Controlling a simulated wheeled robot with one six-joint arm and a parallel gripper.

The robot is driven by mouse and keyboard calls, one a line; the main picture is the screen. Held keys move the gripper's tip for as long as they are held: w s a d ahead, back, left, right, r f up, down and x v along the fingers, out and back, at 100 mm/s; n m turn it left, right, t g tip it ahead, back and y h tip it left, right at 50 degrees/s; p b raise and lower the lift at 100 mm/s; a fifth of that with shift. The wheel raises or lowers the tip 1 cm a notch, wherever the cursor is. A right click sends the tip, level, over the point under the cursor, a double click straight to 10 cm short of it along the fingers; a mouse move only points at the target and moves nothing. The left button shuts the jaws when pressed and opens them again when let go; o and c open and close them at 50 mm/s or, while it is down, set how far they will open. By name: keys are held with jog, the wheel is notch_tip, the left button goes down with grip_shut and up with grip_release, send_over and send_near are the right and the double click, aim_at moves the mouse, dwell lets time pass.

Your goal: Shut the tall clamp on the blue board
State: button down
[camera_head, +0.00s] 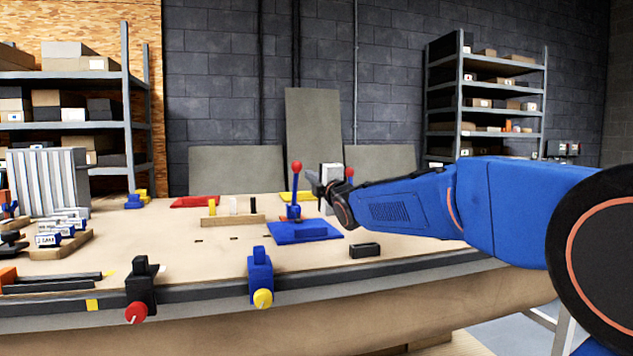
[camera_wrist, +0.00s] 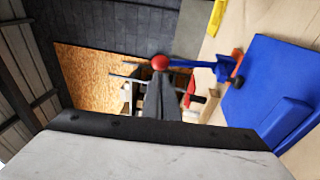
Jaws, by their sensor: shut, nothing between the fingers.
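The blue board (camera_head: 318,233) lies flat on the workbench and fills the right side of the wrist view (camera_wrist: 254,75). The tall blue clamp (camera_head: 294,212) stands on it, its lever upright with a red ball knob (camera_head: 296,166) on top. In the wrist view the blue lever (camera_wrist: 195,64) runs sideways to the red knob (camera_wrist: 160,62). My gripper (camera_head: 312,180) is shut and empty, just right of the upright lever. In the wrist view its fingertips (camera_wrist: 161,78) are close by the knob; I cannot tell whether they touch it.
A red board (camera_head: 195,202) and a yellow board (camera_head: 298,196) lie farther back. A second red knob (camera_head: 349,171) shows behind my gripper. A wooden block strip (camera_head: 232,220) is left of the blue board. A dark block (camera_head: 365,250) lies at the front right. Clamps sit along the front edge.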

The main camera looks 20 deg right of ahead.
aim_at(299, 162)
jog(key=x, duration=0.7)
jog(key=shift+w, duration=0.15)
jog(key=w+r, duration=0.2)
jog(key=w, duration=0.1)
jog(key=shift+w+r, duration=0.15)
jog(key=shift+w, duration=0.1)
jog(key=shift+s, duration=0.1)
dwell(0.3)
